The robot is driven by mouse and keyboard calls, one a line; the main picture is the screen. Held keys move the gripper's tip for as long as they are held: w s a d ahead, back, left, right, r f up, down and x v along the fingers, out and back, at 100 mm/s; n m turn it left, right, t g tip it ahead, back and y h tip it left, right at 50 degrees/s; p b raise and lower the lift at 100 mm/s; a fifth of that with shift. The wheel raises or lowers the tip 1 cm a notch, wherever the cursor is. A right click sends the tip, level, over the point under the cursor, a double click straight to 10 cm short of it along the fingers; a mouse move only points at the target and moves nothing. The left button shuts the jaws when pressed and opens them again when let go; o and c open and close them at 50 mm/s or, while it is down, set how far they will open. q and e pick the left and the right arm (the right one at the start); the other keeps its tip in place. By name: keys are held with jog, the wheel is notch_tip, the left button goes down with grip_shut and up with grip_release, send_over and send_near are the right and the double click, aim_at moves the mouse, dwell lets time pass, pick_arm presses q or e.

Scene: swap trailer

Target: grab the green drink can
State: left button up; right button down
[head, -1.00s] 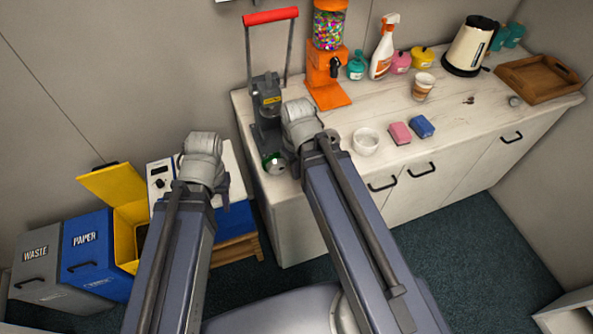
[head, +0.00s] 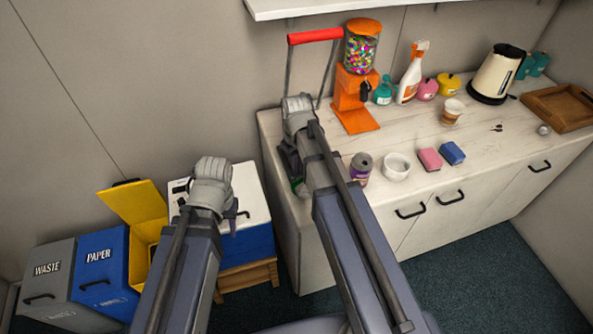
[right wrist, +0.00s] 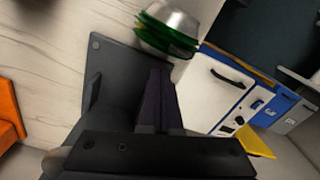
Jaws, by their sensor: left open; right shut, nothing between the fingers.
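The green drink can (head: 299,188) shows only as a small green patch beside my right forearm, near the counter's left front edge. In the right wrist view the can (right wrist: 168,30), green with a silver end, is just beyond my right gripper (right wrist: 155,98). That gripper is shut and empty, its dark fingers pointing towards the can without visibly holding it. In the head view my right forearm hides the right fingers. My left gripper (head: 234,208) is open over the white-topped blue box, partly hidden by its wrist and away from the can.
A can press with a red handle (head: 315,36) stands behind my right wrist; its dark plate (right wrist: 104,75) is beside the can. A purple can (head: 361,167) and white bowl (head: 396,168) stand right of my forearm. A shelf (head: 330,8) overhangs the back.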

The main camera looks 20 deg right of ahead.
jog(key=shift+s+d+f+b, duration=0.1)
jog(key=shift+f+b, duration=0.35)
jog(key=shift+f, duration=0.85)
jog(key=shift+s+r, duration=0.2)
jog(key=shift+s+d, duration=0.1)
jog(key=shift+s, duration=0.15)
pick_arm(q)
notch_tip(320, 180, down, 2)
jog(key=shift+a+f, duration=0.1)
jog(key=shift+a, duration=0.05)
pick_arm(e)
jog(key=shift+w, duration=0.1)
